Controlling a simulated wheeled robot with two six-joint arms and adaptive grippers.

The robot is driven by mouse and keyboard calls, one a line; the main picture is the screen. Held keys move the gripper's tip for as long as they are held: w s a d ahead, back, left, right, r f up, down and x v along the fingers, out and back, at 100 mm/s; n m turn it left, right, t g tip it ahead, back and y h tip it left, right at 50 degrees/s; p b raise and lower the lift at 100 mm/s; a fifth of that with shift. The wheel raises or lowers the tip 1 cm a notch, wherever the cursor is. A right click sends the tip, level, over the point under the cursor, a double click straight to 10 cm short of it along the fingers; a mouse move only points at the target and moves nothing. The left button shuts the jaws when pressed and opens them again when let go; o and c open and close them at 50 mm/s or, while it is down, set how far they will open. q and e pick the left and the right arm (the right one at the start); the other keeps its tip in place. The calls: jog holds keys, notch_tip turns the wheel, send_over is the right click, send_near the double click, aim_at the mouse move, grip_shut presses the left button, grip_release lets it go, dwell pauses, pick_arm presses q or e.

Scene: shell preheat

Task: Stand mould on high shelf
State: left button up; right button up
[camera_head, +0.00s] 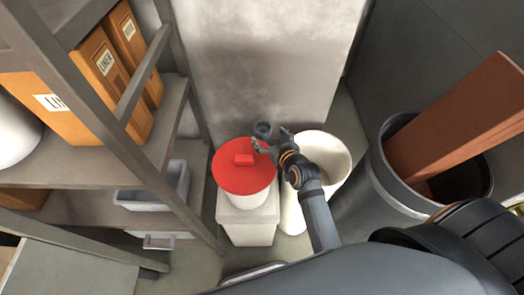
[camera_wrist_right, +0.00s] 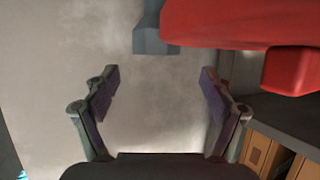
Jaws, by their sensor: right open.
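A small dark grey piece (camera_head: 262,129), possibly the mould, shows just behind the red lid in the head view. A blue-grey block (camera_wrist_right: 154,30), which looks like the same piece, is at the top of the wrist view. My right gripper (camera_head: 270,140) is open, close to this piece and over the back right of the red lid. In the wrist view, the space between its fingers (camera_wrist_right: 157,90) is empty and the block lies beyond the fingertips. A shelf board (camera_head: 160,150) with boxes on it is at the left. My left gripper is not in view.
The red lid (camera_head: 235,178) covers a white bucket on a pale box (camera_head: 247,225). A white bin (camera_head: 333,150) and a dark barrel (camera_head: 378,165) with a brown plank stand to the right. Orange boxes (camera_head: 98,75) fill part of the shelf; a grey tray (camera_head: 150,195) sits lower.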

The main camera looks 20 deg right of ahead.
aim_at(260, 124)
jog(key=x, duration=0.5)
jog(key=shift+w+d+f+p, duration=0.1)
jog(key=shift+d+f+p, duration=0.05)
jog(key=shift+d+p, duration=0.15)
jog(key=shift+c, duration=1.2)
grip_shut()
